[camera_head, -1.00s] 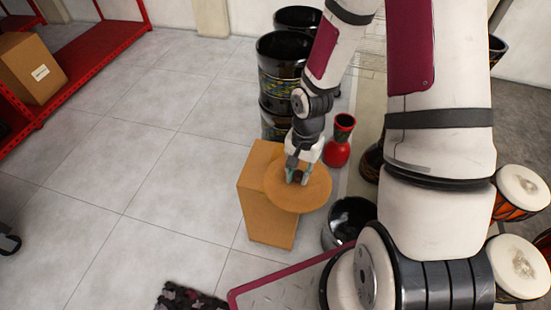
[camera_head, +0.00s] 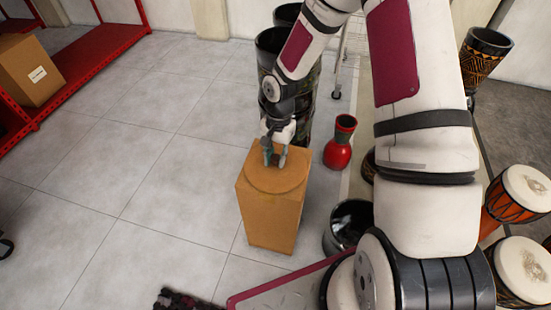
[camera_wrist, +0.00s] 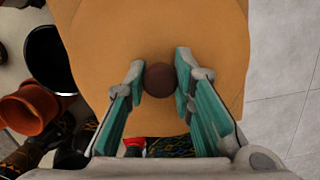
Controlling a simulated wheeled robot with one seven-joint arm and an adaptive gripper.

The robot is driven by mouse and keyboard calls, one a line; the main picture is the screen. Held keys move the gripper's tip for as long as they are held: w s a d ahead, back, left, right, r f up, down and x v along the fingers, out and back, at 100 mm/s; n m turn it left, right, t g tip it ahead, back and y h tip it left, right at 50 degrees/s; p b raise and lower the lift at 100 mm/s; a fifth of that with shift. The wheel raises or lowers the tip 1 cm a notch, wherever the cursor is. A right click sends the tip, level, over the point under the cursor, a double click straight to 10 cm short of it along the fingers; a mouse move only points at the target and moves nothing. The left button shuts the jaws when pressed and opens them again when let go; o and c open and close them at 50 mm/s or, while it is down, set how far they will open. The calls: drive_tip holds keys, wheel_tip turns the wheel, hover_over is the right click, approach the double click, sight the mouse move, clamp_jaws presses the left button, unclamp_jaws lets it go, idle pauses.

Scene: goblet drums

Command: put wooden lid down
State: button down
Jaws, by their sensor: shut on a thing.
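The round wooden lid (camera_head: 281,183) is flat over the top of a tall cardboard box (camera_head: 270,220) of nearly the same colour. It is on the box top or just above it; I cannot tell which. My gripper (camera_head: 274,161) points down at the lid's middle and is shut on its dark knob. In the wrist view the knob (camera_wrist: 158,79) sits between the two teal fingertips (camera_wrist: 160,77). The lid's edge is hard to tell from the box in the wrist view.
Black drums (camera_head: 326,92) stand behind the box. A red vase (camera_head: 339,146) and an open black pot (camera_head: 350,222) stand to its right. Goblet drums (camera_head: 523,195) line the right side. Open tiled floor (camera_head: 130,180) lies to the left.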

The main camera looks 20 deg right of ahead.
drive_tip(key=c, duration=1.4)
unclamp_jaws()
drive_tip(key=shift+o, duration=0.2)
wheel_tip(320, 180, up, 12)
drive_tip(key=w+d+p, duration=0.1)
drive_tip(key=p, duration=0.2)
drive_tip(key=shift+r+p, duration=0.15)
drive_tip(key=shift+p, duration=0.2)
